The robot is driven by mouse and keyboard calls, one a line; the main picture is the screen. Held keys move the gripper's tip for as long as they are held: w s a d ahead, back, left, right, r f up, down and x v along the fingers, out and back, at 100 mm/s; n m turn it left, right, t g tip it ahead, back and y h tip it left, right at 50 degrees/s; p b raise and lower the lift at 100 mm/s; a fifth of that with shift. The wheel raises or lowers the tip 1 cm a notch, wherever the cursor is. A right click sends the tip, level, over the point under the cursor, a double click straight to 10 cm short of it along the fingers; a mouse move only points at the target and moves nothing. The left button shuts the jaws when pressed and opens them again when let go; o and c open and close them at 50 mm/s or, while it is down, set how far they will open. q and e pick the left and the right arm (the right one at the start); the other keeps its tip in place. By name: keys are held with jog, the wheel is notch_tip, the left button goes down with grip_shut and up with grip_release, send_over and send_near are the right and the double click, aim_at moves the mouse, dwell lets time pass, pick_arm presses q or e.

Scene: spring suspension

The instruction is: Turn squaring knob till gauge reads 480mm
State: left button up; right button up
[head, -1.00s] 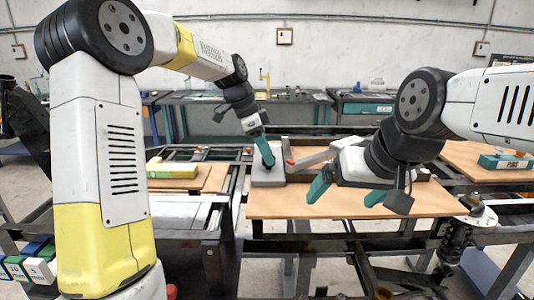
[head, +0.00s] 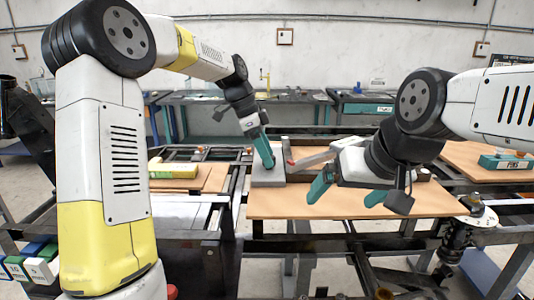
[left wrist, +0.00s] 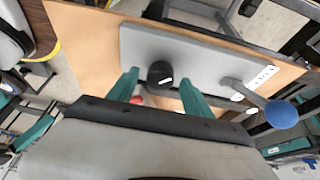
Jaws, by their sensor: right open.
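A black round knob (left wrist: 160,74) stands on a grey plate (left wrist: 200,54) in the left wrist view. My left gripper (left wrist: 158,78) is open, with one teal finger on each side of the knob and a visible gap to each. In the head view my left gripper (head: 268,160) points down at the grey plate (head: 266,180) and hides the knob. My right gripper (head: 345,193) is open and empty above the wooden board (head: 300,206). I cannot make out a gauge reading; small white labels (left wrist: 264,76) on the plate are unreadable.
A grey lever with a blue ball end (left wrist: 281,113) sticks out beside the plate in the left wrist view. A dark frame (head: 330,243) carries the board. A spring unit (head: 462,235) stands at the right. The board's front part is clear.

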pick_arm(q)
jog(key=v, duration=0.8)
jog(key=shift+s, duration=0.1)
jog(key=s+a+f+n+t, duration=0.1)
jog(key=s+a+n+t, duration=0.1)
jog(key=s+n, duration=0.3)
jog(key=s+a+f+n+t+y, duration=0.1)
jog(key=s+a+n, duration=0.4)
jog(key=s, duration=0.7)
jog(key=s+a+f+n+t+y, duration=0.1)
jog(key=s+a+f+n+t, duration=0.1)
jog(key=s+n, duration=0.5)
jog(key=shift+s+a+t, duration=0.6)
jog(key=shift+s+a, duration=0.15)
jog(key=shift+s, duration=0.4)
